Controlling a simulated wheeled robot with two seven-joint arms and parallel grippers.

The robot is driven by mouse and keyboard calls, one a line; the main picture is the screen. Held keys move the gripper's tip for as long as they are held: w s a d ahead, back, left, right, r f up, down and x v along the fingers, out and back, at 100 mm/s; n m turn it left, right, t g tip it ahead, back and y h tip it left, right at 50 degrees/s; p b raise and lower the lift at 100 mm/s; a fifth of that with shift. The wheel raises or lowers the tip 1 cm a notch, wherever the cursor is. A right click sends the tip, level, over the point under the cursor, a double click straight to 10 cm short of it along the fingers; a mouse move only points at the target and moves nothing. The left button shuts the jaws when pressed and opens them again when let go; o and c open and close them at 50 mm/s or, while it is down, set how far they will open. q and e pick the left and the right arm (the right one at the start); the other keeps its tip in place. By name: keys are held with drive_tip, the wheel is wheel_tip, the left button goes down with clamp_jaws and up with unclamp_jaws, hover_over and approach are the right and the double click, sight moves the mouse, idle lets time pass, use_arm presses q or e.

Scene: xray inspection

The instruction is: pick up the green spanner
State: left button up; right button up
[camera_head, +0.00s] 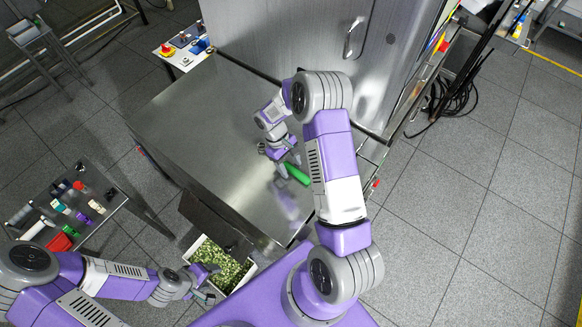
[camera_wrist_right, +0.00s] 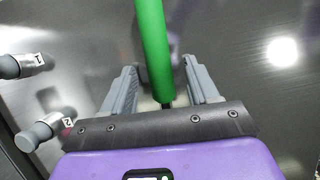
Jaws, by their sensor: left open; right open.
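The green spanner (camera_head: 295,173) lies on the metal table beside my right forearm; in the head view it shows as a short green bar, partly hidden by the arm. In the right wrist view its green shaft (camera_wrist_right: 153,45) runs from the top edge down between the two fingers. My right gripper (camera_head: 282,160) is open, with its fingers on either side of the shaft; the wrist view shows this gripper (camera_wrist_right: 160,85) with gaps beside the bar. My left gripper (camera_head: 209,284) is open and empty, over the edge of a white bin.
The metal table (camera_head: 190,120) is mostly clear. A grey cabinet (camera_head: 290,40) stands behind it. The white bin (camera_head: 190,250) holds green bits. A side table (camera_head: 112,205) at left carries several small items. Two grey labelled knobs (camera_wrist_right: 42,131) show in the wrist view.

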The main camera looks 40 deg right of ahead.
clamp_jaws()
idle(0.3)
